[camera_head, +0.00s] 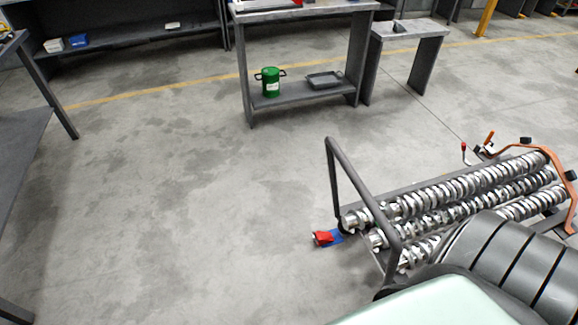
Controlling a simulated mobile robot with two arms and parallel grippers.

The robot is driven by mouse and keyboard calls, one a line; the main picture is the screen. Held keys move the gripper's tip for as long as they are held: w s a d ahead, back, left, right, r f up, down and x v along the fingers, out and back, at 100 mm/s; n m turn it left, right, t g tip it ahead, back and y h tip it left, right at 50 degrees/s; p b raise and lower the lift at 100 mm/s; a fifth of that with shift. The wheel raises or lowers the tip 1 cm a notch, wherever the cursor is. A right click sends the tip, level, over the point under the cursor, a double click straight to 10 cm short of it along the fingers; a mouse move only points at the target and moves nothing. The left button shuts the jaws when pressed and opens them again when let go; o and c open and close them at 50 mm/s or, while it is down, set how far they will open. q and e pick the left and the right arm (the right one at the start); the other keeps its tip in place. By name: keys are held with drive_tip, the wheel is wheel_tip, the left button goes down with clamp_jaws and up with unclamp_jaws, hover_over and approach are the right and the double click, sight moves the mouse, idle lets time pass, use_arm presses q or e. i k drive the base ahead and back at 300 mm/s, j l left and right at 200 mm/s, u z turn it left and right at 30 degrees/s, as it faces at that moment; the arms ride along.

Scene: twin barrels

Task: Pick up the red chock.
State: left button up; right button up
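A small red object (323,238), which looks like the red chock, lies on the floor just left of the rack cart's lower left end. A blue piece (336,237) is right beside it, touching or nearly so; I cannot tell whether they are joined. Neither of my grippers shows in the head view. A black ribbed part and a pale green part, likely my own body, cover the lower right.
A low cart (332,185) with a grey upright frame carries several metal crankshafts (470,188). A workbench (300,90) with a green canister (271,82) and grey tray (324,79) stands behind. A grey table (30,130) is at left. The floor between is clear.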

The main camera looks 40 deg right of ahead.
sight(322, 237)
drive_tip(key=i+j+z, duration=0.15)
drive_tip(key=i, duration=0.3)
drive_tip(key=i+j+z, duration=0.15)
drive_tip(key=i, duration=0.35)
drive_tip(key=i+z, duration=0.25)
drive_tip(key=z, duration=0.2)
drive_tip(key=i+j+z, duration=0.1)
drive_tip(key=i+z, duration=0.15)
drive_tip(key=z, duration=0.2)
drive_tip(key=i+j+z, duration=0.15)
drive_tip(key=z, duration=0.35)
drive_tip(key=i+j+z, duration=0.3)
drive_tip(key=z, duration=0.15)
drive_tip(key=i+j+z, duration=0.1)
drive_tip(key=j+z, duration=0.35)
drive_tip(key=i+l, duration=0.05)
drive_tip(key=l, duration=0.05)
